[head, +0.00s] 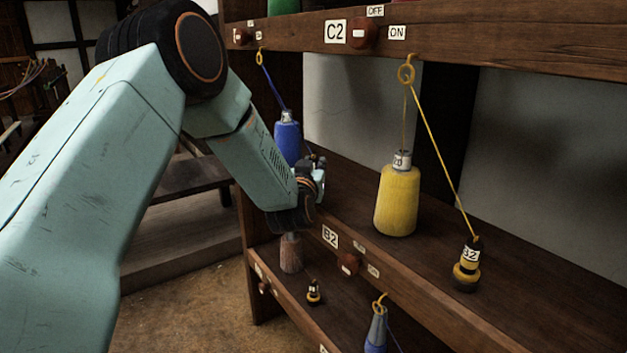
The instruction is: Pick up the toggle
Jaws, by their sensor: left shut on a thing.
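My left gripper (317,180) is at the front of the middle shelf, to the right of and just below a blue spool (287,140). It is shut on a small dark toggle (311,156), which is mostly hidden by the gripper. A blue cord (274,84) runs down from a yellow eye toward the spool. Another toggle (467,265), black and yellow with a label, stands on the same shelf at the end of a yellow cord. A similar small toggle (313,293) stands on the lower shelf. My right gripper is not in view.
A yellow spool (397,200) stands on the middle shelf, to the right of my gripper. The upper board (480,42) bears a red-brown knob (363,33) with C2 and ON/OFF labels. The shelf edge near B2 (330,237) has a similar knob. A blue-grey cone (376,332) stands below.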

